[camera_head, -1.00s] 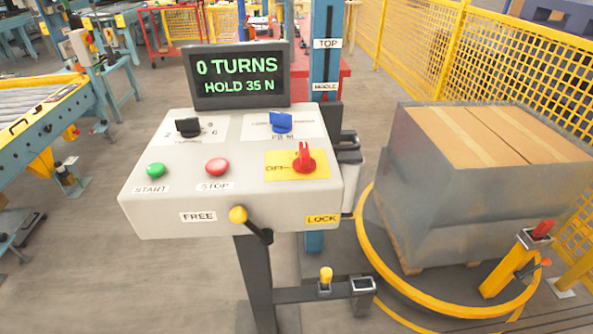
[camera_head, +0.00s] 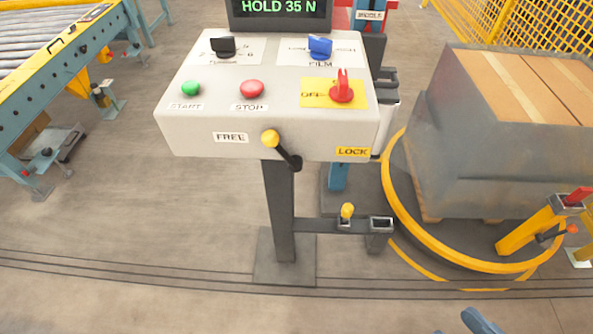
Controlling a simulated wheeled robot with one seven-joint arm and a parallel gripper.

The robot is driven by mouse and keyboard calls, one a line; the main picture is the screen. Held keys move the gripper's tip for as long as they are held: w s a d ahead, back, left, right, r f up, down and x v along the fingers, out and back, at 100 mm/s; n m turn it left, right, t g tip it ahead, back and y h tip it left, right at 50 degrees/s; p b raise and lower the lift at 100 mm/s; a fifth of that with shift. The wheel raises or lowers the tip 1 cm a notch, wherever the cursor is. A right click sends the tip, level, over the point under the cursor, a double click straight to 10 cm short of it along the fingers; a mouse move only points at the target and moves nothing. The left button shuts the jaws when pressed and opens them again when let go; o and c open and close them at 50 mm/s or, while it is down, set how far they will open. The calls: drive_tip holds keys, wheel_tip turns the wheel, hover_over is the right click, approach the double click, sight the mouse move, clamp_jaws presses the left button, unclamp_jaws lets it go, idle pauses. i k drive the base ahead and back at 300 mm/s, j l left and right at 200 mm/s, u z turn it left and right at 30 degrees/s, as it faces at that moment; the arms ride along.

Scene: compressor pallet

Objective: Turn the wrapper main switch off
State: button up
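The wrapper main switch is a red rotary knob (camera_head: 342,93) on a yellow plate (camera_head: 318,90) at the right of the sloped control panel (camera_head: 210,75). Its handle points up, away from the OFF mark at the left of the plate. Nothing touches the knob. A small blue-grey part (camera_head: 482,321) shows at the bottom edge, right of centre. It may be the tip of my gripper, but too little shows to tell whether it is open or shut. It is well below the panel and apart from it.
A wrapped pallet load (camera_head: 480,150) stands right. The floor in front is clear.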

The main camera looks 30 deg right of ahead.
sight(342, 93)
drive_tip(key=i+j+z, duration=0.15)
drive_tip(key=j, duration=0.15)
drive_tip(key=i+j+z, duration=0.15)
drive_tip(key=j, duration=0.15)
drive_tip(key=i+j+z, duration=0.15)
drive_tip(key=j, duration=0.2)
drive_tip(key=i+j+z, duration=0.2)
drive_tip(key=j, duration=0.15)
drive_tip(key=j+z, duration=0.15)
drive_tip(key=j, duration=0.2)
